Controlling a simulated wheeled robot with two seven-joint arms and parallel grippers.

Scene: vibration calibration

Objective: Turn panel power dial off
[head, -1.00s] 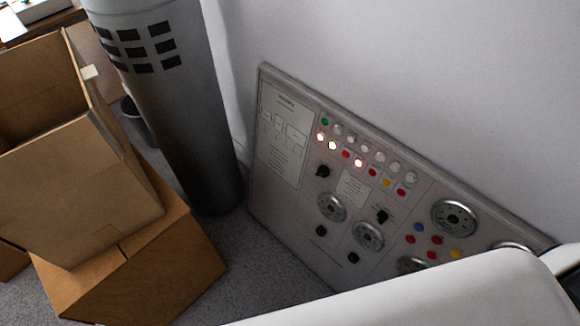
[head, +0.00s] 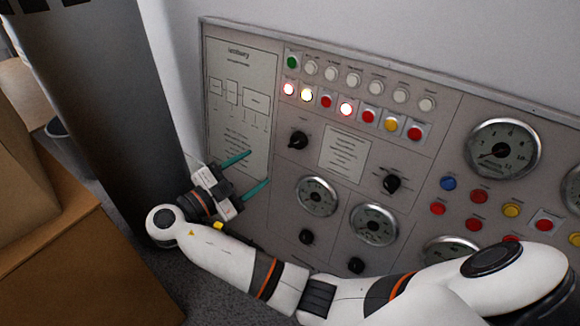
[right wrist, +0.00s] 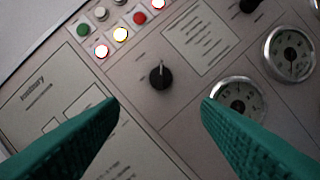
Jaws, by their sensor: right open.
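The grey control panel (head: 277,200) leans at the wall and carries several black dials; their labels are too small to read. The upper-left black dial (head: 298,139) sits below the row of lights. In the right wrist view this dial (right wrist: 161,77) lies ahead of my fingers, centred between them and slightly above the tips, its pointer roughly upright. My right gripper (head: 258,169) is open and empty, its two teal fingers (right wrist: 161,101) pointing at the panel. In the head view it is left of and below that dial, apart from it. My left gripper is not in view.
Other dials, such as one at the middle right (head: 391,183), and round gauges (head: 317,196) surround the area. Coloured buttons (head: 346,109) run along the top. A dark cylinder (head: 100,90) and cardboard boxes (head: 85,265) stand to the left.

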